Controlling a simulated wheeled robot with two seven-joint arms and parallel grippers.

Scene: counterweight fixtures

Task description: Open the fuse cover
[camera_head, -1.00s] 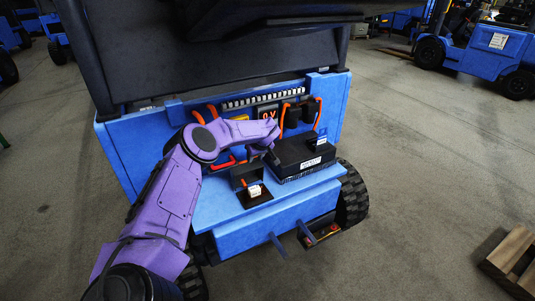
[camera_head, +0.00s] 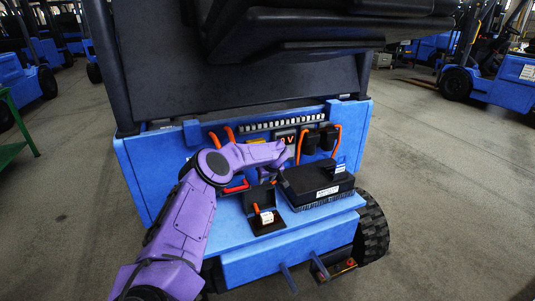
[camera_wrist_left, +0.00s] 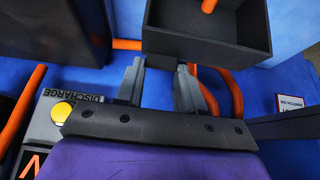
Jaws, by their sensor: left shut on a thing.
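The fuse cover (camera_head: 260,196) is a dark, hollow box-like lid. In the head view it stands raised behind the fuse (camera_head: 266,217), a white block with an orange part on a black base (camera_head: 270,229). In the left wrist view the cover (camera_wrist_left: 205,35) shows its open, hollow side at the top of the picture. My left gripper (camera_wrist_left: 160,85) is shut on a small tab at the cover's near edge, with one finger on each side. In the head view this gripper (camera_head: 267,174) is small and dark just above the cover. My right gripper is out of view.
A black box with a white label (camera_head: 318,184) stands just right of the cover on the blue ledge (camera_head: 240,236). Behind are a lit display (camera_head: 286,138), orange cables (camera_head: 337,140) and, in the left wrist view, a yellow discharge button (camera_wrist_left: 61,111).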

